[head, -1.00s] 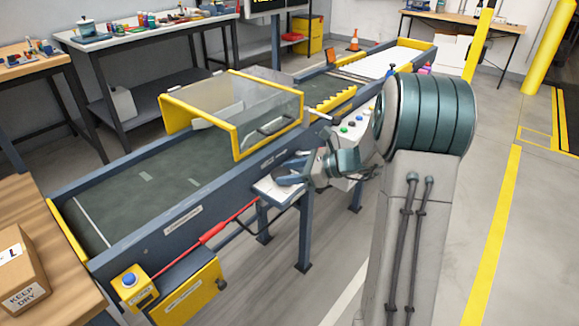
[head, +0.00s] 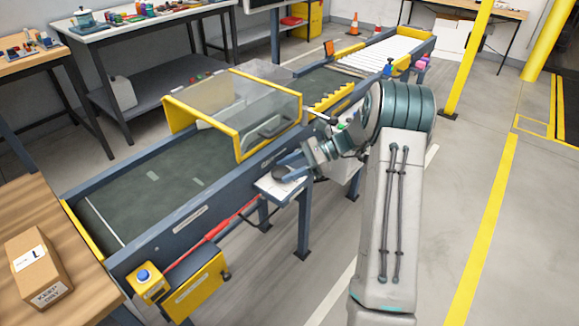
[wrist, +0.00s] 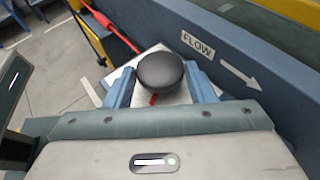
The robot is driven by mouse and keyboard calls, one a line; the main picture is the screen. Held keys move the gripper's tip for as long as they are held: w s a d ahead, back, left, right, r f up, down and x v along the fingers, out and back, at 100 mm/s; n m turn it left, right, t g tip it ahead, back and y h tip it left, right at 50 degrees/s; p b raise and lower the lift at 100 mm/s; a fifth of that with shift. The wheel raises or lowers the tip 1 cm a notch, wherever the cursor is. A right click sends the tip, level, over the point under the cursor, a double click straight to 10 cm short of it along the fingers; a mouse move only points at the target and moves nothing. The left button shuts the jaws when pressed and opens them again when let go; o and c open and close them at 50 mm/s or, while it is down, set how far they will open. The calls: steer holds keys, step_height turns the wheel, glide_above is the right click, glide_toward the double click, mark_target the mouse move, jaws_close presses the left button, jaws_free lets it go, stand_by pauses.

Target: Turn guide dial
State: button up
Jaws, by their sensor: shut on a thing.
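The guide dial (wrist: 160,71) is a round black knob on a white plate (wrist: 172,48) at the side of the conveyor. A small red mark shows at its near edge in the wrist view. My gripper (wrist: 160,88) has its two blue fingers on either side of the knob and is shut on it. In the head view my gripper (head: 287,167) is at the white plate beside the conveyor's near rail, and the dark knob shows only partly there. The fingers hide the knob's sides.
The conveyor (head: 150,190) runs diagonally, with a clear guard hood (head: 262,95) framed in yellow. A "FLOW" arrow label (wrist: 220,60) is on the rail. Floor at right is clear.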

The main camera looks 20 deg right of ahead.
steer(key=o, duration=1)
steer(key=shift+c, duration=0.2)
steer(key=shift+d, duration=0.1)
steer(key=p+v, duration=0.1)
steer(key=v, duration=1.2)
steer(key=shift+d, duration=0.35)
